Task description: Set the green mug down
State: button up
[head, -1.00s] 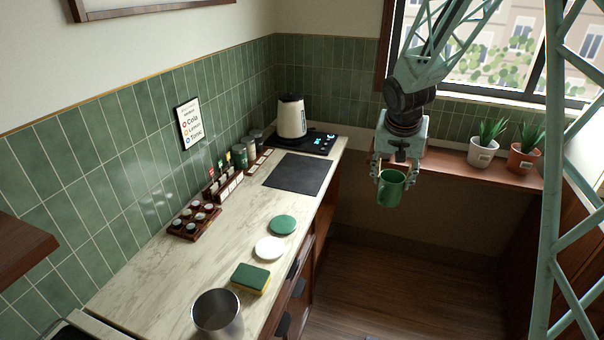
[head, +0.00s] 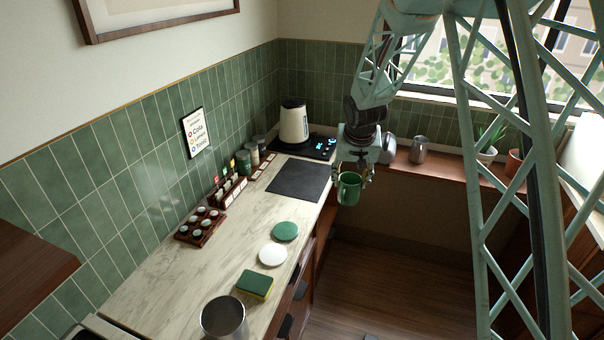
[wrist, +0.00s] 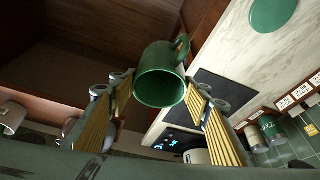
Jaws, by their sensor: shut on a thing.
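My gripper (head: 353,173) is shut on the green mug (head: 349,189) and holds it in the air just off the counter's right edge. The mug looks upright in the head view. In the wrist view the mug (wrist: 160,85) sits between the two fingers, with its open mouth and its handle showing. A green round coaster (head: 285,231) and a white round coaster (head: 272,254) lie on the counter (head: 190,275), nearer the camera than the mug. The green coaster also shows in the wrist view (wrist: 272,14).
A dark mat (head: 298,179) lies on the counter near the mug. A kettle (head: 293,122) stands behind it. A sponge (head: 254,285), a metal container (head: 224,318) and a rack of small cups (head: 200,225) are on the counter. A metal pitcher (head: 418,150) stands on the window ledge.

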jog(key=w+a+f+n+p, duration=0.1)
jog(key=w+a+p, duration=0.1)
jog(key=a, duration=0.4)
jog(key=shift+w+a+f+n+y+p, duration=0.25)
jog(key=shift+a+f+n+y+p, duration=0.05)
jog(key=shift+a+f, duration=0.1)
jog(key=w+a+f+p, duration=0.1)
jog(key=w+a+p, duration=0.1)
jog(key=w+a, duration=0.8)
jog(key=shift+w+a+f, duration=0.2)
jog(key=shift+w+a, duration=0.1)
jog(key=shift+w, duration=0.75)
jog(key=shift+f, duration=1.75)
jog(key=shift+f, duration=0.2)
jog(key=o, duration=1.3)
jog(key=shift+c, duration=0.2)
